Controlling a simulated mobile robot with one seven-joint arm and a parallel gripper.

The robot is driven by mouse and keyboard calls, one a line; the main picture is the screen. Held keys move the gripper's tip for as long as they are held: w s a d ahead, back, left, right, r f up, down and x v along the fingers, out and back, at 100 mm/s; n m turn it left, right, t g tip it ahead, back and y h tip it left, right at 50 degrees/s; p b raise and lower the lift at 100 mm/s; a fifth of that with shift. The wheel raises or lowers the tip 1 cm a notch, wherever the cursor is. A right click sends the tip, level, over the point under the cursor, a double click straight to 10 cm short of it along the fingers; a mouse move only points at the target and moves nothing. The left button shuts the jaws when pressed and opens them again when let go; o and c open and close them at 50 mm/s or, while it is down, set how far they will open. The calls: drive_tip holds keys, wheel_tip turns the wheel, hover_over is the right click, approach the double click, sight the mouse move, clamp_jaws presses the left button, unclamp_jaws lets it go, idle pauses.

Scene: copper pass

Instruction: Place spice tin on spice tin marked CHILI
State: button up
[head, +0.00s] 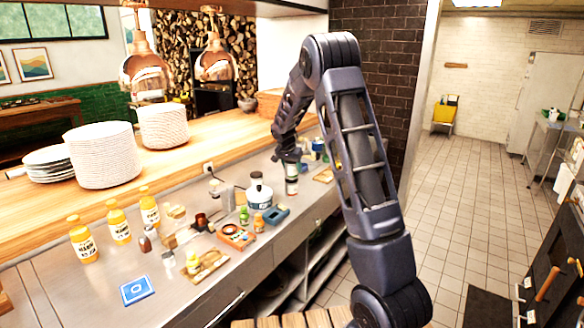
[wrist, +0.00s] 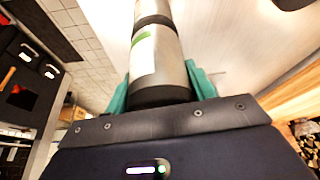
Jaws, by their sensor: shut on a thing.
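My gripper (wrist: 158,84) is shut on a spice tin (wrist: 156,62), a grey cylinder with a white and green label and a dark end. The teal fingers press on both sides of it. In the wrist view a second grey cylinder (wrist: 152,10) lines up with the tin's far end; I cannot tell whether they touch. In the head view my gripper (head: 290,158) points down over the counter, with the held tin (head: 291,170) upright below it. A paler tin-like shape with some red (head: 291,187) shows directly under it. No CHILI lettering is readable.
The steel counter (head: 185,285) holds a white jar with a dark lid (head: 259,192) and a blue-grey holder (head: 275,214) left of the gripper. Mustard bottles (head: 83,240) and a blue card (head: 137,290) are farther left. Small items stand behind the gripper.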

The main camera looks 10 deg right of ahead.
drive_tip(key=shift+f, duration=0.1)
drive_tip(key=o, duration=1.1)
drive_tip(key=v, duration=1.2)
drive_tip(key=s+d+r+n, duration=0.1)
drive_tip(key=s+d+r, duration=0.2)
drive_tip(key=s, duration=0.2)
drive_tip(key=s+d+r, duration=0.3)
drive_tip(key=s+r, duration=0.1)
drive_tip(key=s, duration=0.2)
drive_tip(key=s+d+n+y, duration=0.1)
drive_tip(key=s+d+n, duration=0.1)
drive_tip(key=s, duration=1)
drive_tip(key=s+d+n, duration=0.1)
drive_tip(key=s+n, duration=0.1)
drive_tip(key=s, duration=0.9)
drive_tip(key=s+d+n+t+y, duration=0.1)
drive_tip(key=s+d+n, duration=0.1)
drive_tip(key=s, duration=1)
drive_tip(key=shift+s+d+f+y, duration=0.2)
drive_tip(key=shift+s+d+y, duration=0.1)
drive_tip(key=shift+d, duration=0.1)
